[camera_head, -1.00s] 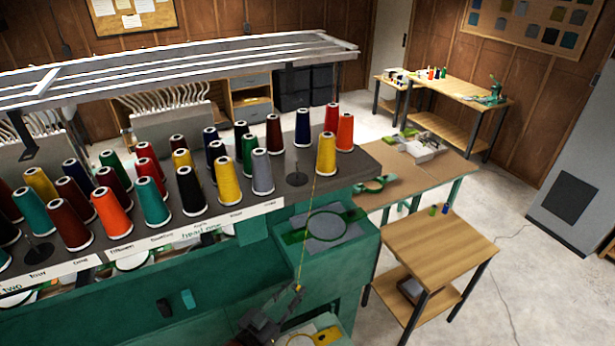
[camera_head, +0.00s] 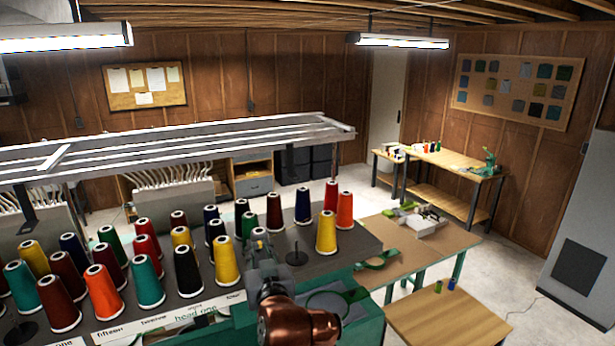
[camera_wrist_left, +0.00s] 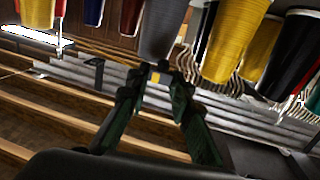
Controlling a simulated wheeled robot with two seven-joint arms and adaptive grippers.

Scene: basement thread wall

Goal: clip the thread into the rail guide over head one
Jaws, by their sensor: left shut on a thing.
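My left gripper (camera_head: 262,250) is raised in front of the cone deck, over the "head one" label (camera_head: 200,312). In the left wrist view its fingers (camera_wrist_left: 158,78) close on a small yellow bit of thread (camera_wrist_left: 155,76), just by a grey cone (camera_wrist_left: 162,30). The thread's run to its cone cannot be made out. A yellow cone (camera_head: 326,232) stands at the deck's right end. The long grey rail (camera_head: 190,142) spans above the cones and also shows in the left wrist view (camera_wrist_left: 230,112). The guide itself is too small to tell. My right gripper is not in view.
Several coloured cones stand close together on the dark deck (camera_head: 350,240), around and left of my gripper. A bare spindle (camera_head: 297,255) stands right of it. A wooden side table (camera_head: 445,312) and a work table (camera_head: 450,247) stand to the right.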

